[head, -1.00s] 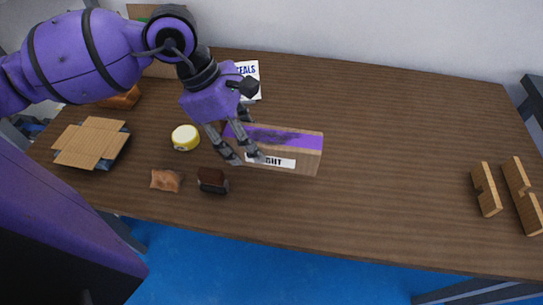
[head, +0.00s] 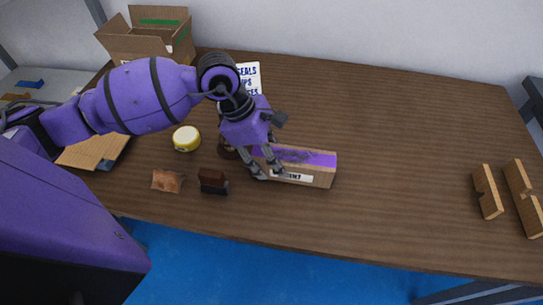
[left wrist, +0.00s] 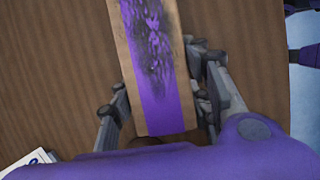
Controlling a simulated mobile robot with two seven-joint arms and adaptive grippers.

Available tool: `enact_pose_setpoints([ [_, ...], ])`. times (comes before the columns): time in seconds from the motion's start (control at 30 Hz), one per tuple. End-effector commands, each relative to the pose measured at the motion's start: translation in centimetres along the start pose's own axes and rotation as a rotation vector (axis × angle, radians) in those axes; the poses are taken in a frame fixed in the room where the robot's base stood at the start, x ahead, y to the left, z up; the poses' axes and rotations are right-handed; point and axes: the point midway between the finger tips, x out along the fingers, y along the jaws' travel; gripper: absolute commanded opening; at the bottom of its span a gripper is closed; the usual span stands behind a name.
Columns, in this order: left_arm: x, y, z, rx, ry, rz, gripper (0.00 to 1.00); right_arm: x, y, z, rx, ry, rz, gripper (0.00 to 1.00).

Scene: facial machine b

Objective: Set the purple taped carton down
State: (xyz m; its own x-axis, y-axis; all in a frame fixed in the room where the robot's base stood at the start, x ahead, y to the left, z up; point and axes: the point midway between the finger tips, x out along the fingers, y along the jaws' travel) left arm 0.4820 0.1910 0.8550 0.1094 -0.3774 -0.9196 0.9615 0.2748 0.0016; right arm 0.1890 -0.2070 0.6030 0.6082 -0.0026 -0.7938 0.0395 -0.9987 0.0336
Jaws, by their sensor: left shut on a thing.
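The purple taped carton (head: 318,165) is a long brown box with a scuffed purple strip along its top and a white label on its side. It is level, at or just above the middle of the wooden table (head: 400,140); I cannot tell if its underside touches. My left gripper (head: 266,168) is shut on the carton's left end, one finger on each long side. In the left wrist view the carton (left wrist: 150,70) runs away between the fingers (left wrist: 163,112).
A lettered white sheet (head: 250,76) and an open cardboard box (head: 145,40) are behind. Notched wooden pieces (head: 487,191) stand right. The table between is clear.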

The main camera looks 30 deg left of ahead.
Motion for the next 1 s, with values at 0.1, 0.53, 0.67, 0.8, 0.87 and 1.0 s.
enact_pose_setpoints([
  [0.1,0.4,0.0,-0.2,0.000,0.000,-0.001,0.16,0.1,0.0,0.7,0.000,-0.009,0.001,0.40],
  [0.53,0.2,0.0,-0.1,0.000,0.000,0.000,0.64,0.1,0.0,0.3,0.000,-0.005,0.000,0.40],
  [0.67,-0.3,0.0,0.1,0.000,-0.001,0.001,0.64,0.0,0.0,-0.4,0.000,0.006,-0.001,0.40],
  [0.8,-2.2,0.1,-0.1,0.000,0.002,0.003,0.64,0.1,-0.1,-0.4,0.000,0.006,-0.001,0.40],
  [0.87,-3.4,0.0,-0.1,0.001,0.004,0.003,0.64,0.1,-0.1,-0.4,0.000,0.007,-0.001,0.40],
  [1.0,-6.6,0.1,-0.1,0.001,0.005,0.003,0.64,0.2,-0.1,-0.3,0.000,0.006,-0.001,0.40],
])
